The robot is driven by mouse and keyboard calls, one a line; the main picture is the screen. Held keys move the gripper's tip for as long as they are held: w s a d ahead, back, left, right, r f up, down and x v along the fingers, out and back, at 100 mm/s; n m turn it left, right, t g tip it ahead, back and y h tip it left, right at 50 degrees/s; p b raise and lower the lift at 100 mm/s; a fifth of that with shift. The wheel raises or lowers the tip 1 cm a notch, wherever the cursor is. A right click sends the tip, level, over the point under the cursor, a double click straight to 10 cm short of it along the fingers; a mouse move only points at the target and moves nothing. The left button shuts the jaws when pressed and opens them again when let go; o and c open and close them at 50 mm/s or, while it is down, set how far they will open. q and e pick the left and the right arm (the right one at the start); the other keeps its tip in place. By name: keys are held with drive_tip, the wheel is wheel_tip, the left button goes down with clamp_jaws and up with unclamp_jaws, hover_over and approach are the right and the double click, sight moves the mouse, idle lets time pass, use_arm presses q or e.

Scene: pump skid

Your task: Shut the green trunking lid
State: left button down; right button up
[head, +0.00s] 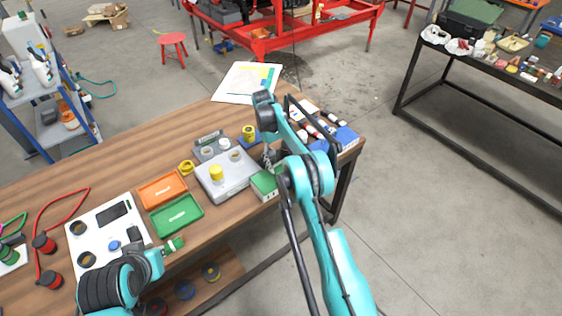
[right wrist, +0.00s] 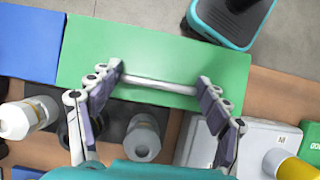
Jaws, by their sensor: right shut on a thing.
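The green trunking lid (head: 264,183) is at the front edge of the wooden bench, beside the grey box, and partly hidden by my right arm. In the right wrist view it is a broad green panel (right wrist: 165,55) with a pale bar handle (right wrist: 160,85). My right gripper (right wrist: 162,88) has its fingers at the two ends of this handle and is shut on it. I cannot tell how far the lid stands open. My left gripper (head: 172,246) is low over the bench front, near the green tray; its fingers are too small to read.
The grey box (head: 228,178) with a yellow knob, the green tray (head: 177,216) and the orange tray (head: 162,190) lie left of the lid. A blue box (right wrist: 30,42) and white-capped bottles (right wrist: 28,118) are close by. A white panel (head: 95,222) lies farther left.

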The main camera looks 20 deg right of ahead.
drive_tip(key=shift+d, duration=0.15)
drive_tip(key=o, duration=1.4)
drive_tip(key=shift+f, duration=0.1)
drive_tip(key=shift+o, duration=0.2)
drive_tip(key=shift+d, duration=0.1)
drive_tip(key=shift+r, duration=0.2)
wheel_tip(320, 180, up, 10)
drive_tip(key=shift+f, duration=0.2)
drive_tip(key=shift+r, duration=0.1)
